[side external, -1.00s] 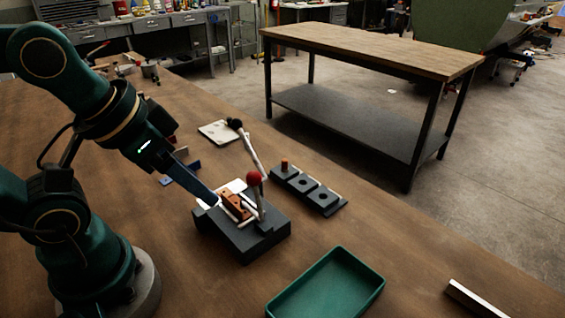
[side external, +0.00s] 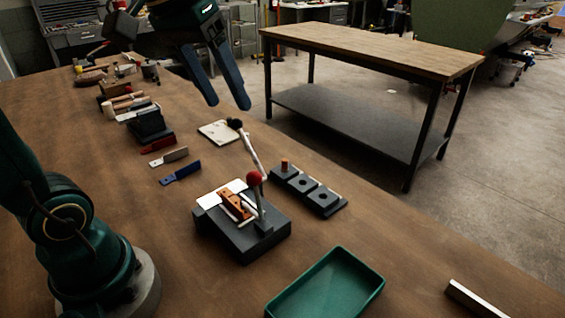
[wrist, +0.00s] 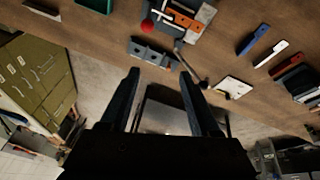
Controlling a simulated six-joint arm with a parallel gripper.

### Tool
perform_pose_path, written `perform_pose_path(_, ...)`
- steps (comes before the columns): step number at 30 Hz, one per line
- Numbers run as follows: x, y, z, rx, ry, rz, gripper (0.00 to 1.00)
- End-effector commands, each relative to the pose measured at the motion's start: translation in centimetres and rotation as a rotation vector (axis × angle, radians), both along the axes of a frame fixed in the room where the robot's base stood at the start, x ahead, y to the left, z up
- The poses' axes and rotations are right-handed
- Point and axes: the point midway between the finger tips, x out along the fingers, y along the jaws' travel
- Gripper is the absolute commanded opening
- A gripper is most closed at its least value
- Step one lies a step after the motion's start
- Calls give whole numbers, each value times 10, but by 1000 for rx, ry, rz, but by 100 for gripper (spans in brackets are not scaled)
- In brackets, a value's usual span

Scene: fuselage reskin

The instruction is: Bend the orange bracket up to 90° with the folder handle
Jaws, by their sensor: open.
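The orange bracket (side external: 236,205) lies on the dark folder block (side external: 240,240) on the wooden bench, next to a white plate. Whether it is bent cannot be told at this size. One lever with a red ball knob (side external: 253,178) stands up at the folder's front. A longer light rod with a black knob (side external: 234,124) rises behind it, tilted. My gripper (side external: 230,105) is open and empty, raised high above the back of the bench, well apart from the folder. In the wrist view its two fingers (wrist: 160,75) are spread, and the orange bracket (wrist: 182,20) shows near the top edge.
Blue (side external: 180,172) and grey hand tools lie left of the folder.

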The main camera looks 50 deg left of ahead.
Motion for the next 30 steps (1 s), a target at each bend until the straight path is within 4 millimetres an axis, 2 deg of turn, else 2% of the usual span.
perform_pose_path(1,14,10,1,-24,22,43,63)
perform_pose_path(6,52,44,1,-107,79,164,63)
perform_pose_path(12,82,85,-11,-196,128,280,63)
perform_pose_path(21,97,122,-29,-270,162,367,63)
perform_pose_path(30,102,146,-45,-317,182,421,63)
